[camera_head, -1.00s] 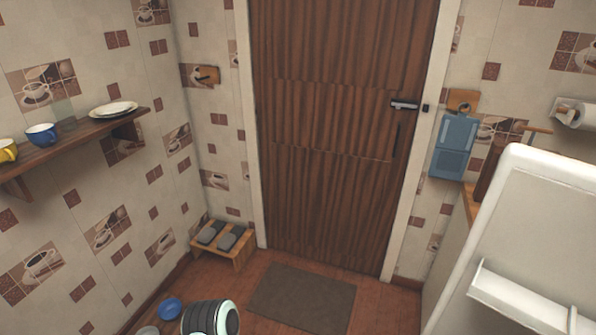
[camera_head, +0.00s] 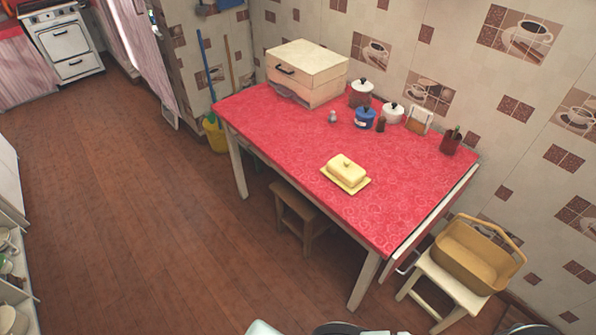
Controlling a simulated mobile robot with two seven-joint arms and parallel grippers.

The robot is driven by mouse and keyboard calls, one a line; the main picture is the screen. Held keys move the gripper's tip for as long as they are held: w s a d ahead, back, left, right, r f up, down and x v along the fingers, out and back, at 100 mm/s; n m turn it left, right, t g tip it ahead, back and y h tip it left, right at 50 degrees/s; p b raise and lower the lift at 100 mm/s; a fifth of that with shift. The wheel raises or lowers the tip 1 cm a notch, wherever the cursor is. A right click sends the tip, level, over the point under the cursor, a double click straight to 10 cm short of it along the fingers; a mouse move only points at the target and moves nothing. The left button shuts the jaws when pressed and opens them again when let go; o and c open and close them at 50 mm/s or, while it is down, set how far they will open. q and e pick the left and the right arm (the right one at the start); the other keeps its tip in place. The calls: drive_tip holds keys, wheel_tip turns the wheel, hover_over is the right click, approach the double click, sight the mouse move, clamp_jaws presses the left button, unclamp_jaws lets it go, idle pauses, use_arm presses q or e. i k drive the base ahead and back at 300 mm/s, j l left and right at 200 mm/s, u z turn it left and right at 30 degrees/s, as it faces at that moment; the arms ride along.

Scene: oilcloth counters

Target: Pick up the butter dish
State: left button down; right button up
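The butter dish (camera_head: 347,170) is pale yellow, with a lid and a small knob on top. It stands upright on a flat yellow base, near the front edge of the red-patterned table (camera_head: 290,145). Nothing touches or covers it. Neither of my grippers is in view. Only small parts of my own body show at the bottom edge, well away from the dish.
A cream bread box (camera_head: 306,72), several lidded pots and a napkin holder (camera_head: 418,119) stand along the table's back. A stool (camera_head: 298,212) is under the table. A yellow basket (camera_head: 478,258) sits on a white stool at right. The wooden floor (camera_head: 150,210) at left is clear.

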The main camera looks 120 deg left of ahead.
sight(348, 175)
drive_tip(key=u, duration=3.65)
drive_tip(key=i+j+z, duration=0.1)
drive_tip(key=j+z, duration=0.2)
drive_tip(key=z, duration=0.15)
drive_tip(key=j+z, duration=0.3)
drive_tip(key=z, duration=0.2)
drive_tip(key=j+z, duration=0.3)
drive_tip(key=j, duration=0.8)
